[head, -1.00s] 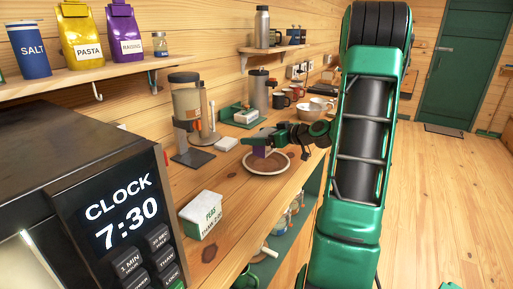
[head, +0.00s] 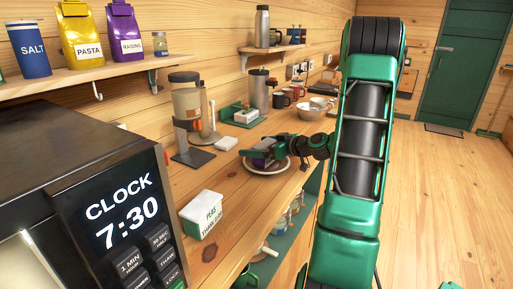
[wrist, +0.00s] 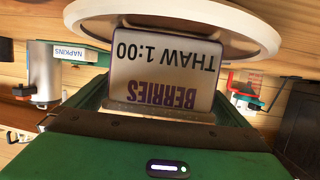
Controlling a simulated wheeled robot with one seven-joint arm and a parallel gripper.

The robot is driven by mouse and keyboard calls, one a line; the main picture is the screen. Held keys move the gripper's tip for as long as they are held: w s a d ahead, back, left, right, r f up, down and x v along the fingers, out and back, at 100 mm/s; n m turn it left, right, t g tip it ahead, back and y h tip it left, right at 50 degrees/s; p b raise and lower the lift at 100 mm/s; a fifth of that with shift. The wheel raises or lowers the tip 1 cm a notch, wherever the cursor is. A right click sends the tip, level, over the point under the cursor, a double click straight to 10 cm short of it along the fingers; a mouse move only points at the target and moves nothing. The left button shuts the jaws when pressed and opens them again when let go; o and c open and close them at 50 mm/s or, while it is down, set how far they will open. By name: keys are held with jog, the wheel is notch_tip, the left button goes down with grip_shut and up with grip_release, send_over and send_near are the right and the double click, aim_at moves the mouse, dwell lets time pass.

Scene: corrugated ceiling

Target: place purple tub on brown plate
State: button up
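The purple tub (head: 262,162) is between the fingers of my gripper (head: 256,157); in the wrist view its label (wrist: 165,75) reads "BERRIES THAW 1:00" upside down. The brown plate (head: 280,171) has a pale rim and lies on the wooden counter. It also shows behind the tub in the wrist view (wrist: 90,10). My gripper is shut on the tub, low over the plate, and hides part of both. I cannot tell whether the tub's base touches the plate.
A black microwave (head: 100,200) fills the near left. The counter between peas tub and plate is clear.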

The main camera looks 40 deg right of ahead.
jog(key=shift+r, duration=0.3)
jog(key=v, duration=1.2)
jog(key=shift+d+f, duration=0.1)
